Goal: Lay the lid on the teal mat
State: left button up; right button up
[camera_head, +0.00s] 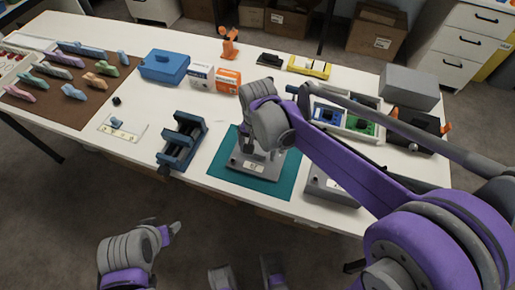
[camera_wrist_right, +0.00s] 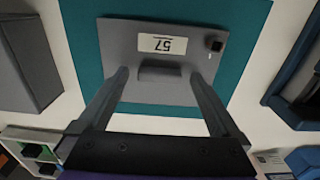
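The lid (camera_head: 249,167) is a flat grey slab with a white "57" label, a raised handle and a small dark knob near one corner. It lies on the teal mat (camera_head: 288,186), with teal showing around it. In the right wrist view, the lid (camera_wrist_right: 125,42) lies below my right gripper (camera_wrist_right: 158,77). The two fingers stand on either side of the handle (camera_wrist_right: 159,75), with a gap visible on each side. The gripper hides part of the lid in the head view.
A grey box (camera_head: 329,188) stands just right of the mat. A blue clamp-like fixture (camera_head: 181,143) stands left of it. A tray with green and blue parts (camera_head: 359,125) and a grey block (camera_head: 409,87) are behind right. White table is free between the fixture and the mat.

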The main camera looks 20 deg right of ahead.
aim_at(258, 152)
jog(key=shift+r, duration=0.1)
jog(key=shift+r, duration=0.3)
notch_tip(258, 152, up, 12)
jog(key=p, duration=0.2)
jog(key=shift+f, duration=0.2)
jog(key=s+d+f+n+t+p, duration=0.1)
jog(key=s+d+n+t+p, duration=0.1)
jog(key=s, duration=0.4)
jog(key=s+d+f+n+t+p, duration=0.1)
jog(key=s+d+n+t+p, duration=0.2)
jog(key=s, duration=0.4)
jog(key=shift+s+d+f+n+p, duration=0.3)
jog(key=shift+d+n+p, duration=0.4)
jog(key=shift+p, duration=0.3)
